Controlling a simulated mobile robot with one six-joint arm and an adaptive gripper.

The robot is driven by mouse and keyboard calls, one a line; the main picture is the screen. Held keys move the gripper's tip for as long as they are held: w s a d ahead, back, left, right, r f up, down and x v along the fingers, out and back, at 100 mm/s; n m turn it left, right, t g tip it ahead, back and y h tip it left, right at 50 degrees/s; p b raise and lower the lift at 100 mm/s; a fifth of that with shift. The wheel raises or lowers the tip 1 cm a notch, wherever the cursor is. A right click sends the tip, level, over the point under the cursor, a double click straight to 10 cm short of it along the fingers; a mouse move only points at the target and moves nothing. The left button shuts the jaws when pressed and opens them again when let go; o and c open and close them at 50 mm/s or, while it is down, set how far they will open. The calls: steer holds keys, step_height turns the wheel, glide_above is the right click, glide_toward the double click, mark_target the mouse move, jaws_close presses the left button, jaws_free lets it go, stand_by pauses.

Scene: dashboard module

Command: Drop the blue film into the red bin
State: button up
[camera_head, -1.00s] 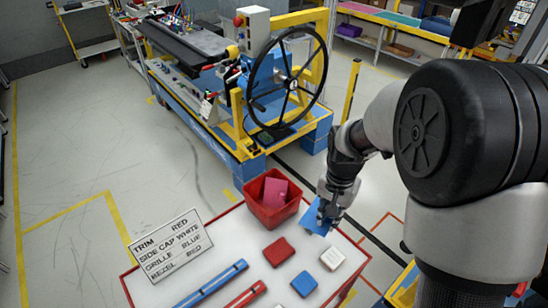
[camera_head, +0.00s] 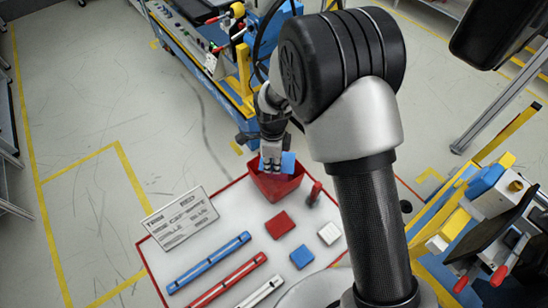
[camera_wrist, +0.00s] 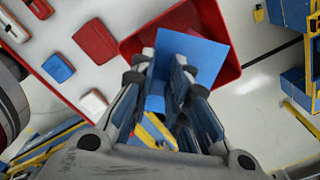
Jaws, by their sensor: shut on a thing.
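The blue film (camera_head: 288,162) is a thin flat blue sheet. My gripper (camera_head: 271,166) is shut on it and holds it above the red bin (camera_head: 275,187) at the table's far edge. In the wrist view the film (camera_wrist: 195,56) stands out beyond the fingertips and overlaps the opening of the bin (camera_wrist: 235,68). It hides part of the bin's inside. I cannot tell how far the film's lower edge is from the bin.
A sign board (camera_head: 180,219) stands at the table's left. Red (camera_head: 279,225), blue (camera_head: 302,257) and white (camera_head: 329,233) blocks lie in front of the bin. Blue (camera_head: 208,263) and red (camera_head: 228,280) bars lie nearby. A red upright piece (camera_head: 314,193) is right of the bin.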

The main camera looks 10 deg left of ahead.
step_height(320, 180, down, 5)
steer(key=shift+r+b, duration=0.1)
steer(key=shift+b, duration=1.15)
steer(key=o, duration=0.8)
steer(key=shift+r, duration=0.1)
step_height(320, 180, up, 12)
steer(key=shift+f, duration=0.1)
